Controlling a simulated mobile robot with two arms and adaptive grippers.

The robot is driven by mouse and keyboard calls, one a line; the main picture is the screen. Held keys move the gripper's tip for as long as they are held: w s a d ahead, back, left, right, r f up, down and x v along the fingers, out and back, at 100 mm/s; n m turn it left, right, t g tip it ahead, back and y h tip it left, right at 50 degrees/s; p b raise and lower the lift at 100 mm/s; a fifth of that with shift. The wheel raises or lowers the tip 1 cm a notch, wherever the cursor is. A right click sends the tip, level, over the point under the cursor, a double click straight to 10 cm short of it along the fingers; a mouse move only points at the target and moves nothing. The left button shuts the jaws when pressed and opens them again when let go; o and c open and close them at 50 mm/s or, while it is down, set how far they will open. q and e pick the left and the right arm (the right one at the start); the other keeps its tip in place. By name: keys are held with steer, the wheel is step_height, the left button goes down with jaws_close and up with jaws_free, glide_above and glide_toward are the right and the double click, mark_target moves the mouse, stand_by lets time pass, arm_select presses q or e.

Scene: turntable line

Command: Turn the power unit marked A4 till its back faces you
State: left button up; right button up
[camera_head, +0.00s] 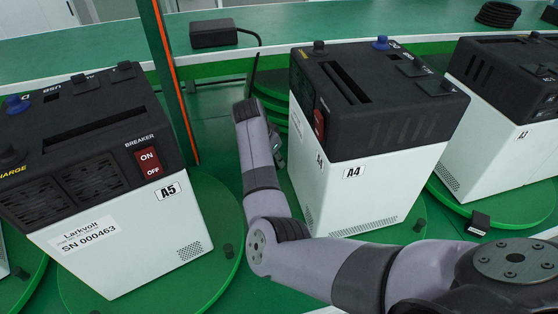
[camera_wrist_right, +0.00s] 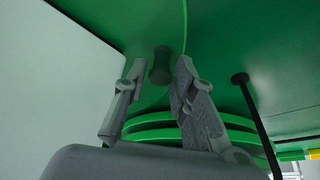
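The power unit A4 (camera_head: 372,190) has a black top and white lower body. It stands on a green turntable (camera_head: 410,235). A plain face with an A4 label and small vent is toward me; the face with a red switch points left. My right gripper, mostly hidden behind its own arm (camera_head: 262,165) in the head view, is left of the unit. In the right wrist view its two fingers (camera_wrist_right: 159,66) are apart, with a dark upright peg (camera_wrist_right: 161,67) between their tips. I cannot tell whether they touch it. My left gripper is not in view.
Unit A5 (camera_head: 110,235) stands on its turntable at left, close to my right arm. Another unit (camera_head: 500,140) stands at right. An orange-edged post (camera_head: 172,80) rises behind A5. A black box with a cable (camera_head: 213,34) lies on the bench behind.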

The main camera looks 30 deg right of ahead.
steer(key=shift+a, duration=0.1)
steer(key=shift+c, duration=0.6)
jaws_close()
